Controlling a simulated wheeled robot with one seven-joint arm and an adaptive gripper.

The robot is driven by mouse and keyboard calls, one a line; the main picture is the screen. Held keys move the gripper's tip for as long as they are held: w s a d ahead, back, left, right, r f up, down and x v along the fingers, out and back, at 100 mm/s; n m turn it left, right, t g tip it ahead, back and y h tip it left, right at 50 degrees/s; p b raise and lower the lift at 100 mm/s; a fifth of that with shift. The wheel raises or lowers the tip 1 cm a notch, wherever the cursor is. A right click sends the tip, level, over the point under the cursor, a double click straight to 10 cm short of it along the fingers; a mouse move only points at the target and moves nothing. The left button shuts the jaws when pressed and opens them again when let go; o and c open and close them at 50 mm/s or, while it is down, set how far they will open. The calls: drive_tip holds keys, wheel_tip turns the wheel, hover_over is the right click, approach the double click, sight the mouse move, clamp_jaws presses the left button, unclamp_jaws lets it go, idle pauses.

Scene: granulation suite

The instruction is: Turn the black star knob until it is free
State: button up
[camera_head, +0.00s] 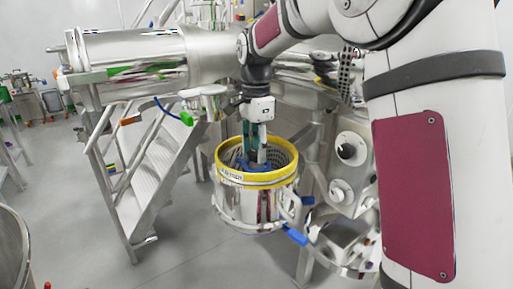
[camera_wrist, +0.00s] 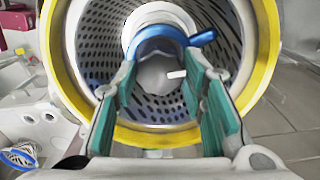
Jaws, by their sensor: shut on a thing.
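My gripper (camera_head: 257,158) points down into the yellow-rimmed perforated drum (camera_head: 223,158). In the wrist view, the green-padded fingers of my gripper (camera_wrist: 164,62) stand on both sides of a silver, round part with a blue curved piece (camera_wrist: 170,42) at its far side. The gripper is shut on this blue-and-silver part; the exact contact at the fingertips is hard to see. The blue piece (camera_head: 262,166) also shows low between the fingers in the head view. No black star knob is clear at the grip. A dark round knob (camera_head: 347,151) sits on the machine to the right, apart from my gripper.
The drum's yellow rim (camera_wrist: 264,60) and perforated wall surround the fingers closely. Blue-handled clamps (camera_head: 296,236) stick out at the drum's lower right. Metal stairs (camera_head: 150,175) stand to the left. Grey floor (camera_head: 190,262) is clear in front.

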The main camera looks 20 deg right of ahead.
drive_tip(key=n, duration=0.7)
drive_tip(key=shift+p, duration=0.3)
drive_tip(key=n, duration=0.7)
drive_tip(key=shift+n+p, duration=0.3)
drive_tip(key=shift+n, duration=0.1)
drive_tip(key=n, duration=0.3)
drive_tip(key=shift+n, duration=0.3)
drive_tip(key=n, duration=0.3)
drive_tip(key=shift+n+p, duration=0.3)
drive_tip(key=n, duration=0.4)
drive_tip(key=shift+r, duration=0.1)
drive_tip(key=shift+n+p, duration=0.45)
drive_tip(key=shift+n, duration=1.35)
